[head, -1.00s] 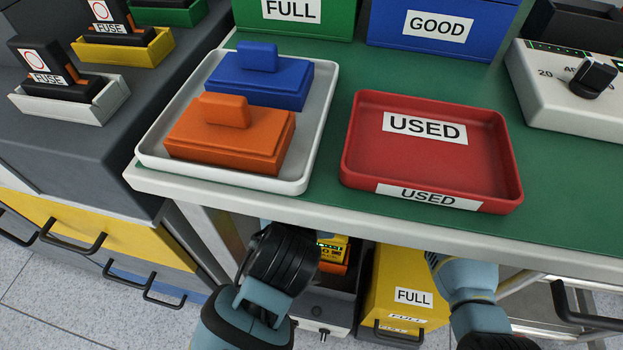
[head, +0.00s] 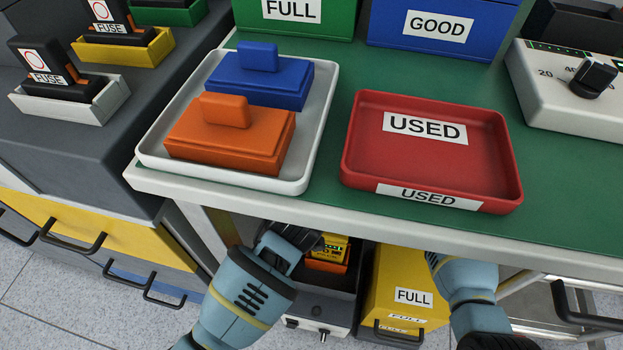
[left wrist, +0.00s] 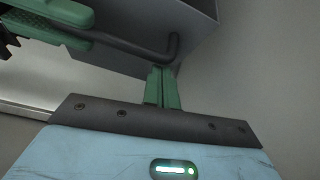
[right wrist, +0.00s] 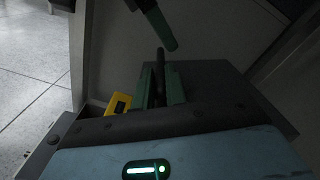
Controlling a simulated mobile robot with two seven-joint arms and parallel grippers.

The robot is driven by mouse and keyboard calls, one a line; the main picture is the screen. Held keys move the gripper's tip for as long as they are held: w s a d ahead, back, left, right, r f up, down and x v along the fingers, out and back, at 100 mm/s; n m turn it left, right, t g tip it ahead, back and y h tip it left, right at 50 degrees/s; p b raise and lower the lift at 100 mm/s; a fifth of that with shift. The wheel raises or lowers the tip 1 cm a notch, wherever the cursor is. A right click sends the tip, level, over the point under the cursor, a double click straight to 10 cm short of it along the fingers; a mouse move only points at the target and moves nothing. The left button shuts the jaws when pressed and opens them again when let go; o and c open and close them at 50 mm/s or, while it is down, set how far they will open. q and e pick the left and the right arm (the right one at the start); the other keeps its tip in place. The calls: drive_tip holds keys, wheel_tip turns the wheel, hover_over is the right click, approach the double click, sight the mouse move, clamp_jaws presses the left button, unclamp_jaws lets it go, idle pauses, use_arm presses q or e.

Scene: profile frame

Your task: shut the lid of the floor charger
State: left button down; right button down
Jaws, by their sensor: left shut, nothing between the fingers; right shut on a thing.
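The floor charger (head: 318,308) is a grey box on the floor under the table, with a yellow and orange battery (head: 328,252) inside. The battery's yellow part also shows in the right wrist view (right wrist: 118,105). A grey panel (left wrist: 195,30), apparently the lid, shows in the left wrist view with a dark bent bar handle (left wrist: 130,42). My right gripper (right wrist: 162,85) is shut on this handle; in the head view the tabletop hides it. My left gripper (left wrist: 162,88) is shut and empty, close to the handle's bend; I cannot tell whether they touch.
The table edge (head: 300,208) overhangs both arms. A yellow FULL bin (head: 395,290) stands right of the charger. A red USED tray (head: 430,165) and a white tray (head: 150,150) sit on the table. Drawers with handles (head: 75,235) stand at left.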

use_arm(q)
drive_tip(key=shift+s, duration=0.1)
use_arm(e)
drive_tip(key=shift+d+f, duration=0.1)
use_arm(q)
drive_tip(key=shift+s+f, duration=0.15)
use_arm(e)
drive_tip(key=c, duration=1.5)
unclamp_jaws()
wheel_tip(320, 180, up, 10)
drive_tip(key=shift+r, duration=0.1)
